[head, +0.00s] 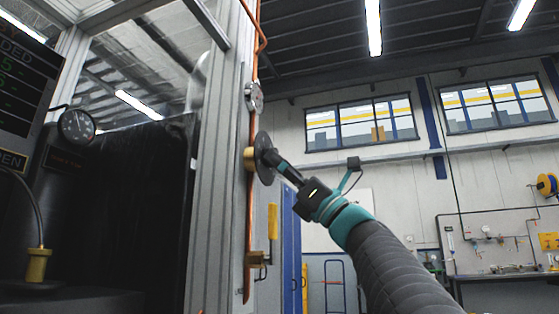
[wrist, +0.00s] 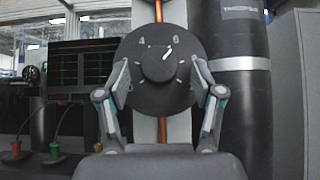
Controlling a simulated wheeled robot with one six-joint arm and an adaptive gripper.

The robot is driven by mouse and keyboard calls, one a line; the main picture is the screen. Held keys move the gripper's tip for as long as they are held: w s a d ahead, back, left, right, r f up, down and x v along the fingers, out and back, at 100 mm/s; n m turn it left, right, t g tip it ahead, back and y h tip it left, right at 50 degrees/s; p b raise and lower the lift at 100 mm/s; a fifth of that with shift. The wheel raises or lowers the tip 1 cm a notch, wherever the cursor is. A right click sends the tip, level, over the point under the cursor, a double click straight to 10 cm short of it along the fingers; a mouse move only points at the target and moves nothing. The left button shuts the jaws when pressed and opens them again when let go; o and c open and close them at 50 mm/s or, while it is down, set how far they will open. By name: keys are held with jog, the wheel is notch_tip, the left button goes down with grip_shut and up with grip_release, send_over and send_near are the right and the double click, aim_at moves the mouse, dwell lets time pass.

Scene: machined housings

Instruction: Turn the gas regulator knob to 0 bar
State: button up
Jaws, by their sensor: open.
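The gas regulator knob is a dark round hub (wrist: 158,63) on a black dial disc (wrist: 137,93) with white ticks and the numbers 4 and 6 readable at the top. A white pointer mark on the hub points up and slightly right, near the 6. In the head view the black disc (head: 264,158) faces right on a brass body on a copper pipe. My gripper (wrist: 160,76) is open, its fingers at the left and right edges of the disc, with nothing held. I cannot tell whether they touch it. In the head view my gripper (head: 283,169) is close against the disc.
A round gauge (head: 254,97) sits above the regulator on the copper pipe. A yellow-handled valve (head: 272,222) is below it. A grey metal frame column (head: 216,190) stands just left. A dark cylinder (wrist: 235,90) is right of the dial in the wrist view.

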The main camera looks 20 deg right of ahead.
jog(key=shift+a+r, duration=0.15)
jog(key=c, duration=1.1)
jog(key=shift+w, duration=0.1)
jog(key=shift+c, duration=0.2)
jog(key=shift+n+g+y, duration=0.3)
jog(key=shift+n+g, duration=0.1)
